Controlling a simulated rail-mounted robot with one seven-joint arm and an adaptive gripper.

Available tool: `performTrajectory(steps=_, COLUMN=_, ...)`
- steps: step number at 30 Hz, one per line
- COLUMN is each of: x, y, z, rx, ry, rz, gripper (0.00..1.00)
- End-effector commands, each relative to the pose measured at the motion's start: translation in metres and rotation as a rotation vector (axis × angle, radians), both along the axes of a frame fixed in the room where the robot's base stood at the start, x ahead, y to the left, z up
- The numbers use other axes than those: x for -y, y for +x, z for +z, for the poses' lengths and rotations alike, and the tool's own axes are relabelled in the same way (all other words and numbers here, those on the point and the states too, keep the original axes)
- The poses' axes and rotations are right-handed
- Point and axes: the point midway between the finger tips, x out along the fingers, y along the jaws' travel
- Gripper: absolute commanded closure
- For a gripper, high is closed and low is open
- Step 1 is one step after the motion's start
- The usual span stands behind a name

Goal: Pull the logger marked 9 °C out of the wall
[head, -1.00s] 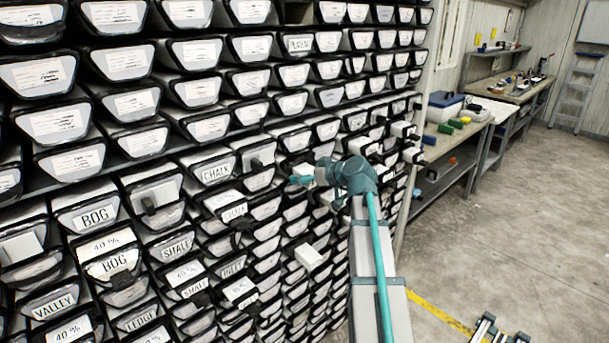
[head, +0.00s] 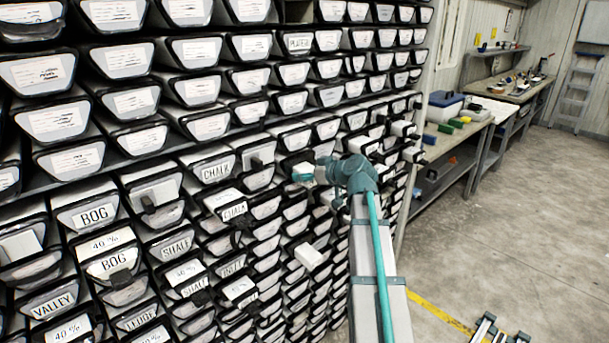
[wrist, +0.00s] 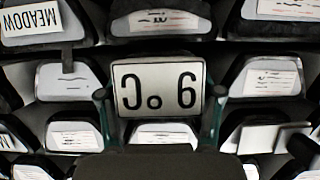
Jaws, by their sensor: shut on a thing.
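The logger marked 9 °C (wrist: 157,72) is a white-faced block with black characters, upside down in the wrist view. My gripper (wrist: 160,106) has one teal finger at each side of it and is shut on it. The logger stands in front of the wall of core liners, its face larger than the labels around it. How deep its rear sits in the wall is hidden. In the head view my gripper (head: 304,172) is at the middle of the wall, and the marking cannot be read there.
Liner ends fill the wall, with white blocks and dark handles jutting out, such as a white block (head: 309,256) below my gripper. A MEADOW label (wrist: 30,21) is at the wrist view's upper left. A workbench (head: 478,125) stands at the right; the floor (head: 500,240) before it is mostly clear.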

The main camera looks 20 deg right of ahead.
Motion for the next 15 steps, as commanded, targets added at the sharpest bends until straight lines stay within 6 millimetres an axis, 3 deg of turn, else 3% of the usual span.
performTrajectory(steps=8, x=0.000, y=0.000, z=0.001, rx=0.003, ry=0.001, rz=-0.001, gripper=0.78)
performTrajectory(steps=15, x=0.004, y=-0.014, z=0.001, rx=0.003, ry=0.001, rz=-0.001, gripper=0.78)
